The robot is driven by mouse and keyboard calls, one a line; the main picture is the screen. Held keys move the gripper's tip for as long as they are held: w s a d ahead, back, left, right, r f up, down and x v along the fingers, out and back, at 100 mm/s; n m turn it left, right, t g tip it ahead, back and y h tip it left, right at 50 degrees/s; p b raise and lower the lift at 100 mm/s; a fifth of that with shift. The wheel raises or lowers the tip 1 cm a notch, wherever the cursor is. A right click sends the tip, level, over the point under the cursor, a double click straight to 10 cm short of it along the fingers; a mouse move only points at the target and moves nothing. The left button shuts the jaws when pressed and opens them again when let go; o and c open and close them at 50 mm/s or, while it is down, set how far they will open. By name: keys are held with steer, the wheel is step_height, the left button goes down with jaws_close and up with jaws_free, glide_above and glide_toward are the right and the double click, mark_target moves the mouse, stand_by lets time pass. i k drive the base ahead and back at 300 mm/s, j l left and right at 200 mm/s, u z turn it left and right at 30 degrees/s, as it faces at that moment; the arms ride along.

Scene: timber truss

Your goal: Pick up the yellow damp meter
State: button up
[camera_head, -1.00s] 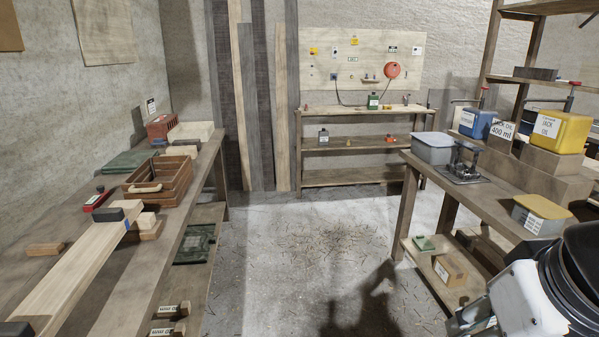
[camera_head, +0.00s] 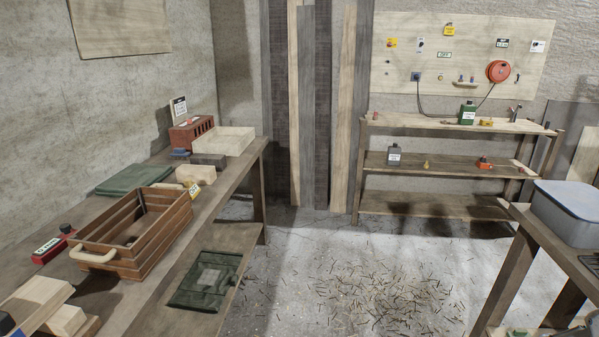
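I cannot tell for sure which thing is the yellow damp meter. A small flat yellow object (camera_head: 486,122) lies on the top of the far bench (camera_head: 405,121), right of a green bottle (camera_head: 467,113). A small yellow piece with a label (camera_head: 194,189) shows at the back right corner of the wooden crate (camera_head: 160,245) on the left bench. A small yellowish item (camera_head: 427,164) stands on the far bench's middle shelf. All are too small to read. My gripper is not in view.
A bench with a grey bin (camera_head: 568,212) stands at right. The floor (camera_head: 330,250) between is clear except for scattered shavings.

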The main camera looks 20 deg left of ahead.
mark_target(193, 188)
steer(key=i+u, duration=0.9)
steer(key=i+l+u, duration=0.25)
steer(key=i+u, duration=0.2)
steer(key=i+l+u, duration=0.4)
steer(key=k+j, duration=0.05)
